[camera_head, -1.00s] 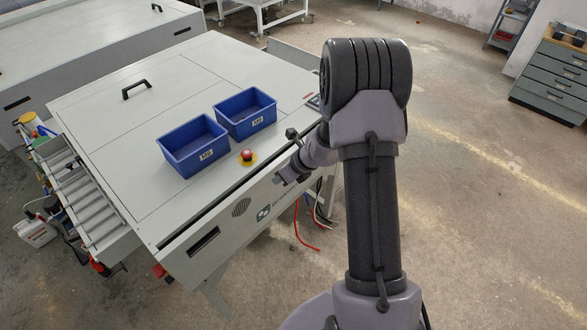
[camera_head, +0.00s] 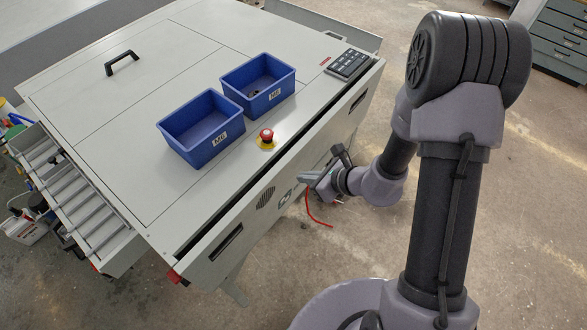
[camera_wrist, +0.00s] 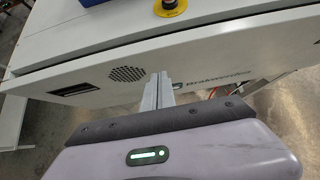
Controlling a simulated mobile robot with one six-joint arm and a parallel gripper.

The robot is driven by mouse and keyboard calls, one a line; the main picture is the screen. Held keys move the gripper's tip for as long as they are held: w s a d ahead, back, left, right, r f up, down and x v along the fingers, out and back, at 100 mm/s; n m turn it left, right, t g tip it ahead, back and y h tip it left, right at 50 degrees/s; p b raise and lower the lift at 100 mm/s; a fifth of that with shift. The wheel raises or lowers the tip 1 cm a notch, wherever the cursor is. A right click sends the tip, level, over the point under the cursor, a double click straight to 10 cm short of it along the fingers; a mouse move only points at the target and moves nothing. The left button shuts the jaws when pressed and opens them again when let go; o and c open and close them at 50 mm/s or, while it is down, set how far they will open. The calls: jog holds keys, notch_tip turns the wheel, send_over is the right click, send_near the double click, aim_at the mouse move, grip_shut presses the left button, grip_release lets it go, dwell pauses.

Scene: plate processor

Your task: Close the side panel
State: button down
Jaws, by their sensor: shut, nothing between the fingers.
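The side panel (camera_head: 250,216) is the light grey front face of the machine, with two dark slots, a round vent and a logo. A dark gap runs along its top edge, so it stands slightly out from the body. The panel also fills the middle of the wrist view (camera_wrist: 215,62). My gripper (camera_head: 308,178) is at the outer face of the panel, near the logo. In the wrist view its fingers (camera_wrist: 160,78) are together and empty, pointing at the panel between vent and logo. I cannot tell whether they touch it.
Two blue bins (camera_head: 200,130) (camera_head: 258,85), a red emergency button (camera_head: 267,137) and a keypad (camera_head: 349,64) sit on the machine top (camera_head: 115,125). A red cable (camera_head: 317,212) hangs below the panel. A roller conveyor (camera_head: 75,190) is at left.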

aim_at(283, 166)
jog(key=shift+w+a+f+p, duration=0.15)
jog(key=shift+w+a+p, duration=0.05)
jog(key=shift+w+a, duration=0.65)
jog(key=shift+w+a+f+p, duration=0.15)
jog(key=shift+w+a, duration=0.5)
jog(key=shift+a, duration=0.4)
jog(key=a, duration=0.1)
jog(key=w, duration=0.1)
jog(key=w+a, duration=0.1)
jog(key=shift+a+r, duration=0.25)
jog(key=shift+a, duration=0.1)
jog(key=shift+r, duration=0.1)
